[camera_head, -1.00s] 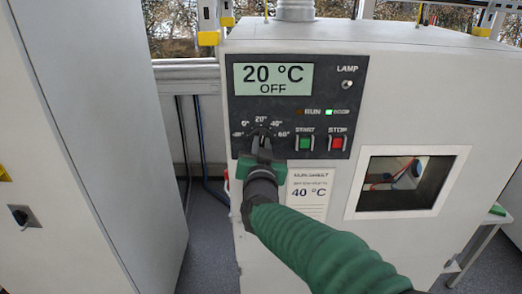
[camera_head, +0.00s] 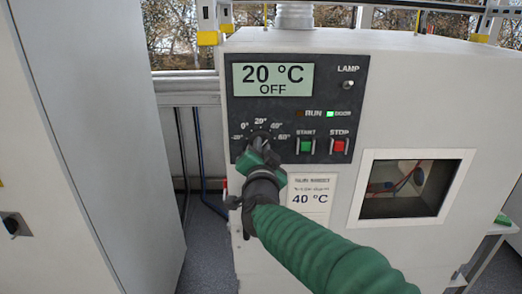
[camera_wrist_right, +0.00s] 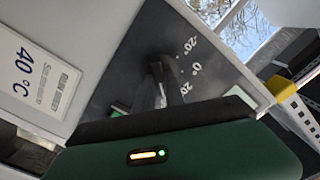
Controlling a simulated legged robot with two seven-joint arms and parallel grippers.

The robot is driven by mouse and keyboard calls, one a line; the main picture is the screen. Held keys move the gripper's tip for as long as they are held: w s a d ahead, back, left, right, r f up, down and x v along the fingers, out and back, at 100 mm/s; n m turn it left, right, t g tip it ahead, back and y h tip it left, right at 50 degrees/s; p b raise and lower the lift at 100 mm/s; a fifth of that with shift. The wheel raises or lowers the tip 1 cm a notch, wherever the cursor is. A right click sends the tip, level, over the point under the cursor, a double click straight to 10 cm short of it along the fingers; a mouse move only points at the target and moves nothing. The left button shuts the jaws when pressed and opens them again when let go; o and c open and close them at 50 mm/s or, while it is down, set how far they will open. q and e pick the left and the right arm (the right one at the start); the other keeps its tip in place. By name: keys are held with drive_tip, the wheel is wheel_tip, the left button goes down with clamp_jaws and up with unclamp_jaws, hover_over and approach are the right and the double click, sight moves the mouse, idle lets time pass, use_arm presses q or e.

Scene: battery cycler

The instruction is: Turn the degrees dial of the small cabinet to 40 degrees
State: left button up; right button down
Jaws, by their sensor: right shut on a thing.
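The small cabinet (camera_head: 420,120) has a dark control panel (camera_head: 350,90) on its front. The display (camera_head: 272,79) reads 20 °C and OFF. The degrees dial (camera_head: 260,138) sits below it, with marks including 0°, 20° and 40° around it; the dial is largely hidden by my right gripper (camera_head: 258,152). In the right wrist view the dark dial (camera_wrist_right: 165,80) shows between the fingers, beside the -20°, 0° and 20° marks. My right gripper is shut on the dial. I cannot make out the exact dial angle. My left gripper is not in view.
A green START button (camera_head: 306,146) and a red STOP button (camera_head: 339,146) are right of the dial. A label (camera_head: 311,197) below reads 40 °C. A window (camera_head: 408,188) is at right. A tall grey cabinet (camera_head: 110,130) stands at left, with a gap between.

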drive_tip(key=c, duration=1.4)
unclamp_jaws()
drive_tip(key=s+b, duration=0.4)
drive_tip(key=s, duration=1.2)
drive_tip(key=shift+s, duration=0.35)
drive_tip(key=shift+f, duration=0.1)
